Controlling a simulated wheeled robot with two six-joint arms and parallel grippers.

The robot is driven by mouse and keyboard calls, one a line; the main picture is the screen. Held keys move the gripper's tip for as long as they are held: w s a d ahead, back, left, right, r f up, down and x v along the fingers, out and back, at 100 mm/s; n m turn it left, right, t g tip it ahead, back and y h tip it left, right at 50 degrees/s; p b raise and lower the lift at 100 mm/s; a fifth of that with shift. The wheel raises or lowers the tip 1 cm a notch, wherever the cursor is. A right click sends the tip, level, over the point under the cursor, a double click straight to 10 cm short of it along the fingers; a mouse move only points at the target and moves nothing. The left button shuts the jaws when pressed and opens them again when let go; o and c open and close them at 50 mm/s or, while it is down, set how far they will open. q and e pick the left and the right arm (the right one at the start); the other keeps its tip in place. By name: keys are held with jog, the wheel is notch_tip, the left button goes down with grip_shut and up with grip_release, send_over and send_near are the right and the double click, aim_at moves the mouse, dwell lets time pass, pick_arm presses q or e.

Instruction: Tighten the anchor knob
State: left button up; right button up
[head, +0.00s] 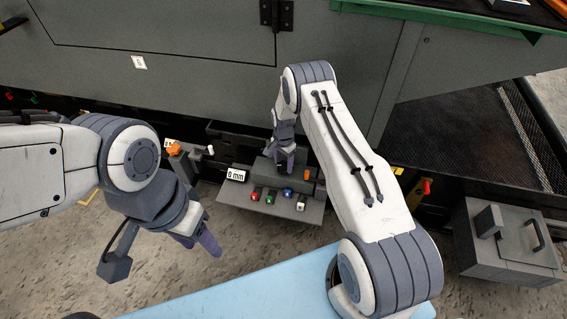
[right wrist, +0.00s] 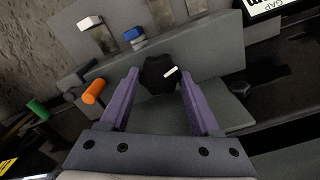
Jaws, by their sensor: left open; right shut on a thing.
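The black anchor knob (right wrist: 158,74) has a lobed rim and a white mark pointing to the upper right in the right wrist view. It sits at a grey block on the fixture. My right gripper (right wrist: 160,82) has its two purple fingers on either side of the knob and is shut on it. In the head view my right gripper (head: 285,158) reaches down to the fixture and hides the knob. My left gripper (head: 205,242) is open and empty, hanging above the floor to the left of the fixture.
A grey shelf (head: 268,207) carries several coloured knobs. A display (head: 236,174) reads 0 mm. An orange handle (right wrist: 93,91) lies close to my right gripper's left finger. A grey toolbox (head: 508,245) stands at the right. A large grey panel (head: 190,60) rises behind.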

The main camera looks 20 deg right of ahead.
aim_at(284, 165)
jog(key=shift+s+m, duration=0.1)
jog(key=shift+m, duration=1)
jog(key=o, duration=1.4)
jog(key=shift+c, duration=0.2)
notch_tip(284, 165, up, 10)
jog(key=p, duration=0.3)
jog(key=shift+r, duration=0.25)
